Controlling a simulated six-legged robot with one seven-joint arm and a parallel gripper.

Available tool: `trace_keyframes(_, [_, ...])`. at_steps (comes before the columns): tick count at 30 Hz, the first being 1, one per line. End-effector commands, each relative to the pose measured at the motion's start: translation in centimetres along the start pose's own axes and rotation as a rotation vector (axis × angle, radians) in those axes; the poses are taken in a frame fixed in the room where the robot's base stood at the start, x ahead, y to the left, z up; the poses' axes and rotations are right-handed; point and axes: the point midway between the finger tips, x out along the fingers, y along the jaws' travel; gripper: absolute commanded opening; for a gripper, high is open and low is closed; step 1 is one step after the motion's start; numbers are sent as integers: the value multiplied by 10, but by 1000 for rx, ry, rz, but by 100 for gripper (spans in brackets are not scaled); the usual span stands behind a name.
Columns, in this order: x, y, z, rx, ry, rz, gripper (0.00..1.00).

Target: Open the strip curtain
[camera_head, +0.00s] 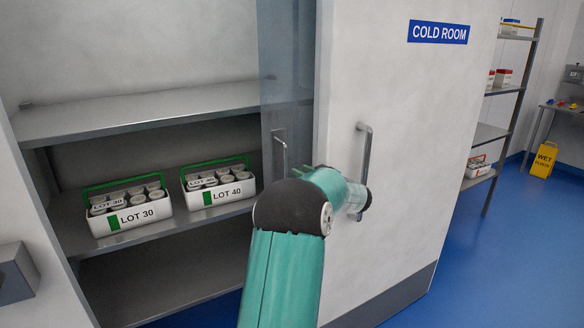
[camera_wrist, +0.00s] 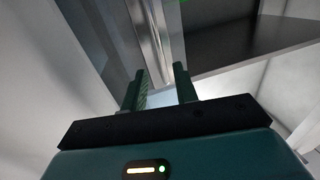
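The strip curtain (camera_head: 279,75) is a translucent grey-blue panel at the left edge of the white cold room door. A slim metal handle (camera_head: 280,153) is on its lower part. In the wrist view, the curtain (camera_wrist: 112,35) is at upper left and the metal handle (camera_wrist: 150,42) runs down toward my fingers. My gripper (camera_wrist: 160,74) is open, its two green fingers apart, with the handle just ahead of or at the gap. I cannot tell whether they touch. In the head view my arm mostly hides the gripper, close to the curtain handle.
Left of the curtain, steel shelves (camera_head: 150,108) hold the LOT 30 tub carrier (camera_head: 132,222) and LOT 40 tub carrier (camera_head: 222,196). The white door (camera_head: 420,130) has its own bar handle (camera_head: 364,155) right of my arm. Blue floor (camera_head: 500,270) lies clear at right.

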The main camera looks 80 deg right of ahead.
Motion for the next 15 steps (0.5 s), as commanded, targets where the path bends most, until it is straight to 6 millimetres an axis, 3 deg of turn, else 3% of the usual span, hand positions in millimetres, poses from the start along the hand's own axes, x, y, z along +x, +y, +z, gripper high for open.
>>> trace_keyframes(6, [-38, 0, 0, -1, -1, 1, 29])
trace_keyframes(15, [-49, 0, 0, 0, 0, -1, 29])
